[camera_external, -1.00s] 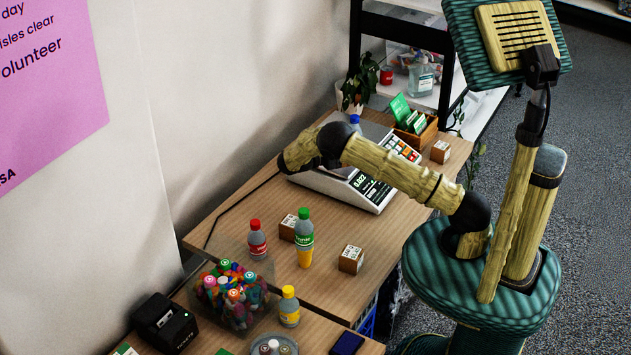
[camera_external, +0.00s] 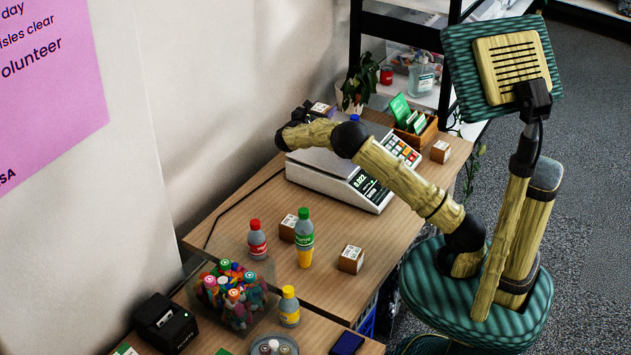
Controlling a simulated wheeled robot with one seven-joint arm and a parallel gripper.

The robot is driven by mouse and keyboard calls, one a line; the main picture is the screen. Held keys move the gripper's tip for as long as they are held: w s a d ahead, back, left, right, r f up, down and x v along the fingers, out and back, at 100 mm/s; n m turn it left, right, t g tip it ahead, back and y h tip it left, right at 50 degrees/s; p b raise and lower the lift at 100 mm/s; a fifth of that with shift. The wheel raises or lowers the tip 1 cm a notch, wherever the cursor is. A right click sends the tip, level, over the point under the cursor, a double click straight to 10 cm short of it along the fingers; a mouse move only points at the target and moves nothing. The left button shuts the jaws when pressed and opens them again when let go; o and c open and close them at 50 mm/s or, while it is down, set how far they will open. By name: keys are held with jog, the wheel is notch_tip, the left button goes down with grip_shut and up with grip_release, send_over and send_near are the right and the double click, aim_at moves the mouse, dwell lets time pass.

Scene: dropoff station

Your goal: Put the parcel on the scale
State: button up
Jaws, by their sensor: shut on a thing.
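The parcel (camera_external: 321,109), a small box with a pale label on top, shows just past the end of my arm. My gripper (camera_external: 309,111) is shut on it, above the far left part of the scale as seen in the picture. The wrist hides most of the fingers, and I cannot tell the exact gap between parcel and scale. The scale (camera_external: 330,181) is a white unit with a lit display and a keypad, on the wooden table. My forearm covers part of its plate.
Similar labelled boxes stand on the table (camera_external: 265,277): one by the bottles (camera_external: 288,229), one at the front (camera_external: 351,259), one at the right (camera_external: 440,151). A wooden card box (camera_external: 417,134) and a plant (camera_external: 358,82) stand behind the scale. A bin of colourful bottles (camera_external: 234,297) is nearer.

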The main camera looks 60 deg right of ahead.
notch_tip(320, 180, down, 6)
jog(key=shift+r, duration=0.1)
jog(key=shift+f+b, duration=0.35)
jog(key=shift+f, duration=1.6)
jog(key=shift+f, duration=0.1)
jog(key=o, duration=1)
jog(key=a, duration=1.2)
